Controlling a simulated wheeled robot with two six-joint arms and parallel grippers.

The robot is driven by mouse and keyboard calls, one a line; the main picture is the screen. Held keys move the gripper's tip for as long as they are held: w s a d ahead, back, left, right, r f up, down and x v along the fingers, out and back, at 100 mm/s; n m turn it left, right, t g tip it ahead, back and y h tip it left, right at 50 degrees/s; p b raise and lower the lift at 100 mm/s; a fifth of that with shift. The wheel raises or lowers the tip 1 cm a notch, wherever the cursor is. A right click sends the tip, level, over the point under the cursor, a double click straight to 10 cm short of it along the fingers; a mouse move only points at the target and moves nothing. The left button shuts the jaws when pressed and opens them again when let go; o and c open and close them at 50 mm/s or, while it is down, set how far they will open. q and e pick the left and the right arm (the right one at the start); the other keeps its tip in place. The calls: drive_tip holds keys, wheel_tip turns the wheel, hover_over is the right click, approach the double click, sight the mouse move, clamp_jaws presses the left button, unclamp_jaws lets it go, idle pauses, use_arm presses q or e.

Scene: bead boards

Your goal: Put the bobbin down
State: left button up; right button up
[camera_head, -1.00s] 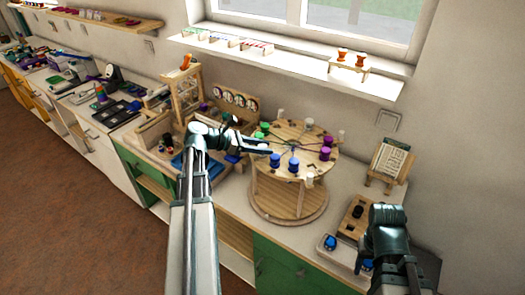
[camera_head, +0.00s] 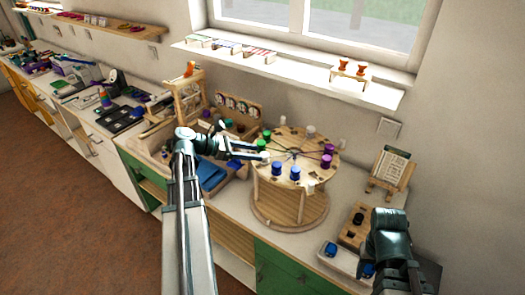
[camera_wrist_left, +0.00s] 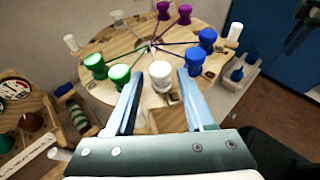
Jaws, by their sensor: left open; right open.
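A white bobbin (camera_wrist_left: 160,76) stands upright on the round wooden board (camera_wrist_left: 107,51), between the spread fingers of my left gripper (camera_wrist_left: 160,88). A gap shows on each side of it, and it looks unheld. In the head view my left gripper (camera_head: 262,150) is at the board's left edge. Green bobbins (camera_wrist_left: 119,75) stand left of the white one, blue bobbins (camera_wrist_left: 194,61) to its right, and purple bobbins (camera_wrist_left: 184,13) at the far side. Dark threads run to the board's centre. My right gripper (camera_head: 372,264) is open over the counter at the right.
The board tops a wooden drum (camera_head: 290,207) on the counter. A pale tray (camera_head: 337,258) with blue pieces and a wooden block (camera_head: 351,232) lie near my right gripper. A card stand (camera_head: 389,170) is behind. A wooden rack (camera_head: 187,93) stands left.

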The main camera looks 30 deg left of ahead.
use_arm(q)
drive_tip(key=p+v, duration=0.2)
drive_tip(key=v, duration=0.5)
use_arm(e)
drive_tip(key=shift+r, duration=1.45)
use_arm(q)
drive_tip(key=shift+s+a, duration=0.15)
